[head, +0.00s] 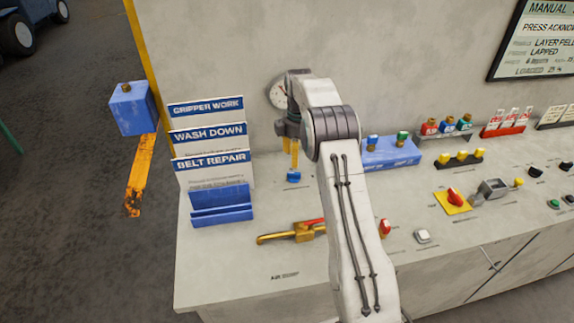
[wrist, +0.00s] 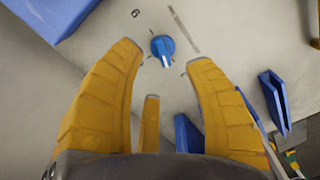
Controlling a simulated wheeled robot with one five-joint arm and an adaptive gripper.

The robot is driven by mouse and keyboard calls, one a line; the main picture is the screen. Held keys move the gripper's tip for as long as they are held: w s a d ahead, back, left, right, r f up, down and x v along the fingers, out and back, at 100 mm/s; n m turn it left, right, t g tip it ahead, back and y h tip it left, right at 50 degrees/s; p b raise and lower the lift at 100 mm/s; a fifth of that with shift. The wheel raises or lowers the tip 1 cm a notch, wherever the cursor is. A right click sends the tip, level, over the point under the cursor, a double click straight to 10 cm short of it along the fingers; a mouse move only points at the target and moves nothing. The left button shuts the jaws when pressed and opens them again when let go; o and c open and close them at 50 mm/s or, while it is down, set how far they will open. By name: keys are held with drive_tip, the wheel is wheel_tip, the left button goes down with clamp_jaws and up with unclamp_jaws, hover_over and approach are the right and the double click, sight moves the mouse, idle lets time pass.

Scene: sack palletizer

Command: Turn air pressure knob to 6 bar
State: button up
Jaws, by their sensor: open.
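The blue knob (head: 293,176) sits on the grey console top below my gripper (head: 290,155). In the wrist view the knob (wrist: 162,48) lies between and just beyond the tips of my open yellow fingers (wrist: 164,56), with no visible contact. A pale pointer line on the knob faces the lower edge of that view. A printed digit, which looks like a 6, is up and left of the knob, with tick marks around it. A round gauge (head: 276,93) on the wall behind is partly hidden by my arm; its reading is not legible.
A blue sign rack (head: 222,214) stands left of the knob. A brass valve with a red handle (head: 304,231) lies in front. Switches and lamps fill the console's right side.

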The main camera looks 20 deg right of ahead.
sight(294, 176)
drive_tip(key=shift+w+f, duration=0.25)
drive_tip(key=shift+f, duration=0.35)
drive_tip(key=shift+f+p, duration=0.75)
drive_tip(key=shift+f, duration=2.55)
drive_tip(key=shift+c, duration=0.5)
clamp_jaws()
